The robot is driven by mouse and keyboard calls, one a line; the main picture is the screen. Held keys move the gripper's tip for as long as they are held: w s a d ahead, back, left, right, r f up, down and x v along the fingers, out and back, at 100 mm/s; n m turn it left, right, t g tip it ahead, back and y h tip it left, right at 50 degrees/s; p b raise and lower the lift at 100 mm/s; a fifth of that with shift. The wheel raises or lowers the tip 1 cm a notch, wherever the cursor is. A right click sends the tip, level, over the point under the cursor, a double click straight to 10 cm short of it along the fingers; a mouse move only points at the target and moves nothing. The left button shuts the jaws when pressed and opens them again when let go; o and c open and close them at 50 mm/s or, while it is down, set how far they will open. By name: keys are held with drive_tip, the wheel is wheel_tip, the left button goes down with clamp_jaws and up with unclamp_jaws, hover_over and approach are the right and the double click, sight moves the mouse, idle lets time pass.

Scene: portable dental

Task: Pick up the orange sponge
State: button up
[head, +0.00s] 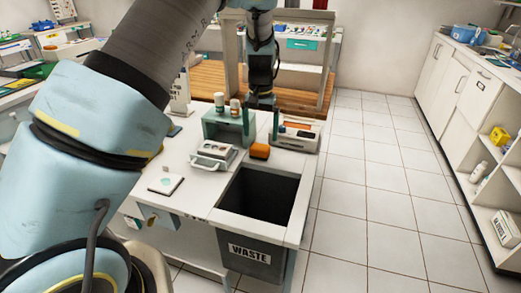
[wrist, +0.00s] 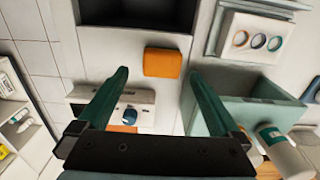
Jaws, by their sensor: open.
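The orange sponge (head: 260,151) lies on the white counter just behind the square waste opening. In the wrist view the sponge (wrist: 163,62) shows ahead of the fingertips, centred between their lines. My gripper (head: 262,122) is above the counter, behind and over the sponge. In the wrist view my gripper (wrist: 158,73) has its two green fingers spread wide, with nothing held between them. The sponge looks apart from both fingers; the exact height gap cannot be told.
A green holder with bottles (head: 228,125) stands left of the gripper, and a white device (head: 296,135) stands to the right. A white tray with rings (head: 213,153) is left of the sponge. The open waste bin (head: 258,252) is in front.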

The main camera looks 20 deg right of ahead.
sight(260, 146)
drive_tip(key=shift+w+f+p, duration=0.15)
drive_tip(key=shift+f+p, duration=0.55)
drive_tip(key=shift+f, duration=1.05)
drive_tip(key=shift+w+f+p, duration=0.15)
drive_tip(key=shift+f+p, duration=0.5)
drive_tip(key=shift+f, duration=1.1)
drive_tip(key=c, duration=1.2)
drive_tip(key=shift+c, duration=0.2)
wheel_tip(260, 146, up, 18)
drive_tip(key=b, duration=0.4)
